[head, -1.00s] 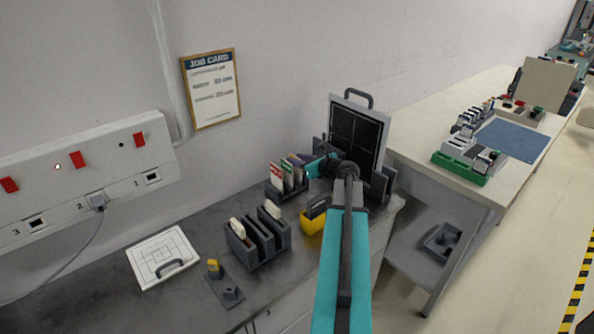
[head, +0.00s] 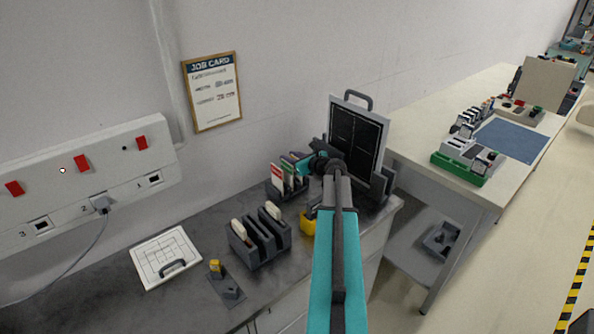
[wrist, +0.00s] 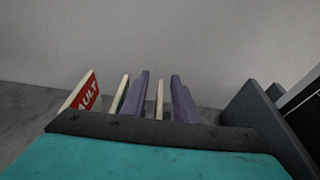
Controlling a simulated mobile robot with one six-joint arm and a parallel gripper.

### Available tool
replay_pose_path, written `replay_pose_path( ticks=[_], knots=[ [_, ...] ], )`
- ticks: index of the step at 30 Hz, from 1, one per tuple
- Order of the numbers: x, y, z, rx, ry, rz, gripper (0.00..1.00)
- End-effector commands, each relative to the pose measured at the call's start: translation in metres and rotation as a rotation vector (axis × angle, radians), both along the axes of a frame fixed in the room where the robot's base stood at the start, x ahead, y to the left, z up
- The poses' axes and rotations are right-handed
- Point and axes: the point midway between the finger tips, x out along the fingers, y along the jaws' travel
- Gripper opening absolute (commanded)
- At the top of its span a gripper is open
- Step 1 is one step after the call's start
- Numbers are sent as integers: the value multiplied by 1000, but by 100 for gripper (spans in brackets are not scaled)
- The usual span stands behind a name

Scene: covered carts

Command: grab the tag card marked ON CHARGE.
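The tag cards stand upright in a dark rack (head: 272,191) on the bench. A red card (head: 277,174) reads partly "AULT" in the wrist view (wrist: 86,92), at the left. A green and white card (wrist: 121,95) stands beside it. A third pale card (wrist: 158,98) is seen edge-on, its face hidden. No ON CHARGE marking is readable. My gripper (wrist: 160,78) has two purple fingers, open, one each side of the pale card, with gaps visible. In the head view my arm partly hides the rack's right side.
A framed dark panel (head: 357,138) with a handle stands close right of my gripper. A slotted grey holder (head: 259,242) with pale cards, a yellow bin (head: 307,226) and a white board (head: 166,258) are nearer. The wall with sockets (head: 90,180) is behind.

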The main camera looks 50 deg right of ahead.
Motion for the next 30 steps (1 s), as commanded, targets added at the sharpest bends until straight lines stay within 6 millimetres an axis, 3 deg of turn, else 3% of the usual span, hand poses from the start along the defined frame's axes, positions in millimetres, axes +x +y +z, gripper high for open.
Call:
replay_pose_path(
  ticks=[13,18,30],
  knots=[
    [-1,0,0,0,0,0,27],
    [-1,0,0,0,0,0,0],
    [-1,0,1,0,-1,0,0]
  ],
)
